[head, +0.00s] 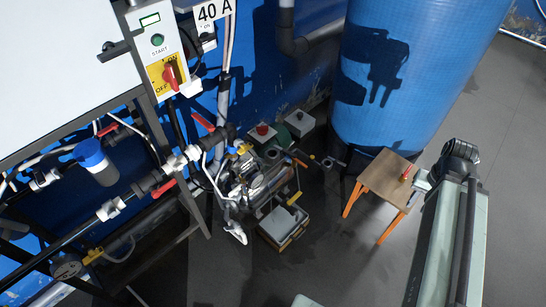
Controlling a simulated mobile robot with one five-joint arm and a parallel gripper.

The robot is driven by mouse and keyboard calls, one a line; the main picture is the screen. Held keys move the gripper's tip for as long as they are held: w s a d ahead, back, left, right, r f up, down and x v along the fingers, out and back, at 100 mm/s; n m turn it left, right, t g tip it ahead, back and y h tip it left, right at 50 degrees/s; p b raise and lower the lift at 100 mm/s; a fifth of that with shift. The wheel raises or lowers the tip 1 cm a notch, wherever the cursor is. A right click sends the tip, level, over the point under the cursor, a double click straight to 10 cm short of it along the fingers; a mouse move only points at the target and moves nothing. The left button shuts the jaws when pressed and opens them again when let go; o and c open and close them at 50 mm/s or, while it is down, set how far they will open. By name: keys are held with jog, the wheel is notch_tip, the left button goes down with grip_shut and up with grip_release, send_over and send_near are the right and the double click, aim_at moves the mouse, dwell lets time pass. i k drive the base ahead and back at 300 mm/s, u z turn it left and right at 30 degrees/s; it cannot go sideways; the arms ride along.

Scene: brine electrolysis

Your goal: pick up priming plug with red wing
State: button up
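A small piece with a red top and a yellowish lower part (406,173) is at the right side of a wooden-topped stool (378,182). It looks like the priming plug with the red wing, but it is too small to be sure. My arm comes in from the lower right. My gripper (421,184) is at the stool's right edge, just right of and slightly below the red piece in the picture. Its fingers are small and partly hidden by the arm, so I cannot tell whether they are open or touch the piece.
A large blue tank (385,85) stands behind the stool. Left of it are a pump assembly (245,180) with pipes and a grey open box (283,225) on the floor. A white control cabinet (60,60) on a frame fills the upper left. The grey floor (490,140) at right is clear.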

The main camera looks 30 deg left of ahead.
aim_at(403, 177)
jog(key=z, duration=1.8)
jog(key=i, duration=1.25)
jog(key=u, duration=3.75)
jog(key=i, duration=0.95)
